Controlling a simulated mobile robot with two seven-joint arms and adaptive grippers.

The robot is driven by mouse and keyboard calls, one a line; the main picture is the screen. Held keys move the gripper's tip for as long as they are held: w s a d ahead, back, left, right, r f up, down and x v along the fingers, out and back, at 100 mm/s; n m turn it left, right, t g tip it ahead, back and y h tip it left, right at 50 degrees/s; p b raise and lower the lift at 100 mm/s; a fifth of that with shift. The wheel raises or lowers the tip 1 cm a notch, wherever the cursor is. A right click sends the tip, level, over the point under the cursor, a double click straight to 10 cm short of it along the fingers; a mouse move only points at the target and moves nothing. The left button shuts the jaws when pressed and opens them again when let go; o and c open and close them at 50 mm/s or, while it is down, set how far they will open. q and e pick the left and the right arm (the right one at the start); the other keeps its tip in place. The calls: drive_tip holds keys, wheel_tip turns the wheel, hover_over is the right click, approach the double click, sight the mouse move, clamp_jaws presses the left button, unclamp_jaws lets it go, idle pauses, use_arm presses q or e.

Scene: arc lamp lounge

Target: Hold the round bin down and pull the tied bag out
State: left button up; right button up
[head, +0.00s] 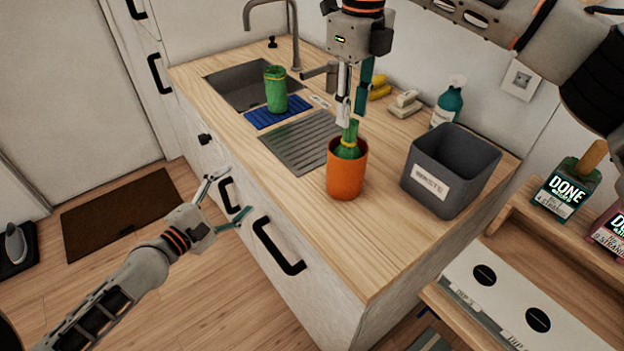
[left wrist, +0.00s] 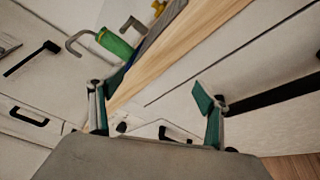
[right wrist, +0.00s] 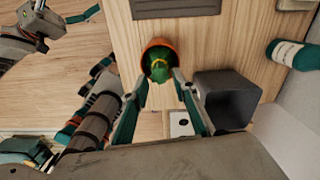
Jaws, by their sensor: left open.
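The round orange bin (head: 346,183) stands upright on the wooden counter. The green tied bag (head: 347,150) sits in it, with its yellow tie and gathered neck above the rim. In the right wrist view, the bag (right wrist: 160,68) fills the bin's mouth, inside the orange rim (right wrist: 158,43). My right gripper (head: 352,122) points down just above the bag's neck, open; its fingers show apart in the right wrist view (right wrist: 161,78). My left gripper (head: 234,198) is open and empty, low in front of the drawers and away from the bin. The bin's inside is mostly hidden.
A grey square waste bin (head: 432,190) stands right of the orange bin. Behind are a sink (head: 232,85), a green cylindrical item with a yellow band (head: 275,90) on a blue mat, and a teal bottle (head: 447,106). Black drawer handles (head: 275,250) project near my left gripper. The front counter is clear.

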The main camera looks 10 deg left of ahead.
sight(329, 175)
use_arm(q)
drive_tip(key=w+a+r+n+t, duration=0.1)
drive_tip(key=w+a+r+n, duration=0.25)
drive_tip(key=r+n, duration=0.2)
drive_tip(key=d+g+h, duration=0.1)
drive_tip(key=d, duration=0.2)
drive_tip(key=d+n+h, duration=0.1)
drive_tip(key=d, duration=0.3)
drive_tip(key=d+g+h, duration=0.1)
drive_tip(key=d+h, duration=0.1)
drive_tip(key=d, duration=0.2)
drive_tip(key=shift+w+r+n+g, duration=0.2)
drive_tip(key=shift+r+n+g, duration=0.05)
drive_tip(key=shift+r+g, duration=0.1)
drive_tip(key=s+d+g+h, duration=0.1)
drive_tip(key=d, duration=0.2)
drive_tip(key=s+d+r+m+g+h, duration=0.1)
drive_tip(key=s+d+g+h, duration=0.1)
drive_tip(key=d, duration=0.2)
drive_tip(key=s+d+g+h, duration=0.1)
drive_tip(key=d, duration=0.3)
drive_tip(key=shift+s+d+r+m, duration=0.15)
drive_tip(key=shift+d+r+m, duration=0.1)
drive_tip(key=shift+m, duration=0.05)
drive_tip(key=shift+d+g+h, duration=0.25)
drive_tip(key=shift+d+h, duration=0.05)
drive_tip(key=x, duration=0.7)
drive_tip(key=shift+d, duration=0.2)
drive_tip(key=c, duration=1.4)
